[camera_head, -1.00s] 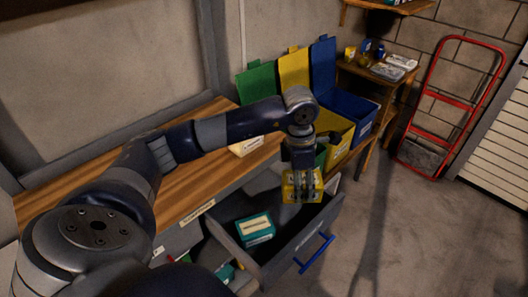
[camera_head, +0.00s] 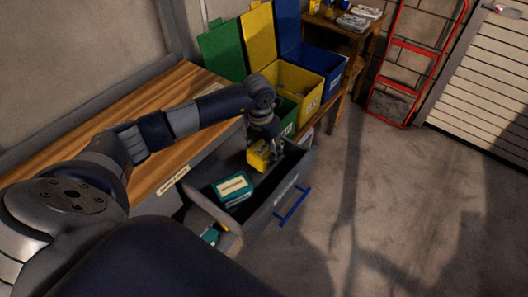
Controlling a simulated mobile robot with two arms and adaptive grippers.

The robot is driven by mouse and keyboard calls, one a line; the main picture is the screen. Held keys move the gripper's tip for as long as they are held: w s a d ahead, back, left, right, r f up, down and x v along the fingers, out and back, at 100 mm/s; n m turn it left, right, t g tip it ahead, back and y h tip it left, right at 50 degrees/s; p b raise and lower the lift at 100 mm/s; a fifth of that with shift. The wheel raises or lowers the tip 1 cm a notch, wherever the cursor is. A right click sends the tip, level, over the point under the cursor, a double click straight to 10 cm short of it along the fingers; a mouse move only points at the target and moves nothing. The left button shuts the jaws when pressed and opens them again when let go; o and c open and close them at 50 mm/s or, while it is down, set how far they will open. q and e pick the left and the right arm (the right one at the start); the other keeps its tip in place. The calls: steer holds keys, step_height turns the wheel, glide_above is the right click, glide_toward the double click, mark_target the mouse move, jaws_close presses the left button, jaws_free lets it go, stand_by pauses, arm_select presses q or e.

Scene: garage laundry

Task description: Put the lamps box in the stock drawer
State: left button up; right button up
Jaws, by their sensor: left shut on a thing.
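My left gripper (camera_head: 266,148) is shut on a yellow box (camera_head: 258,155), probably the lamps box; its print is too small to read. It holds the box over the far part of an open grey drawer (camera_head: 262,215) with a blue handle (camera_head: 294,206). The box looks at about the height of the drawer's rim; I cannot tell whether it touches the drawer floor. A teal box with a pale label (camera_head: 233,188) lies in the nearer part of the drawer. My right gripper is not in view.
A wooden bench top (camera_head: 120,128) runs along the wall above the drawer. Green, yellow (camera_head: 294,88) and blue bins with raised lids stand beyond it. A red hand truck (camera_head: 408,60) leans at the back. The floor (camera_head: 400,210) at right is clear.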

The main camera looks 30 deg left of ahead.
mark_target(262, 149)
arm_select(q)
step_height(262, 149, down, 2)
steer(key=shift+f, duration=0.6)
steer(key=o, duration=1.1)
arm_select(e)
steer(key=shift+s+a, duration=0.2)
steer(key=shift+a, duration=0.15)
arm_select(q)
steer(key=shift+r, duration=0.55)
steer(key=r, duration=0.3)
steer(key=s+r+b, duration=0.1)
steer(key=r, duration=0.7)
steer(key=shift+s+r+b, duration=0.1)
steer(key=shift+s+b, duration=0.15)
steer(key=shift+b, duration=0.1)
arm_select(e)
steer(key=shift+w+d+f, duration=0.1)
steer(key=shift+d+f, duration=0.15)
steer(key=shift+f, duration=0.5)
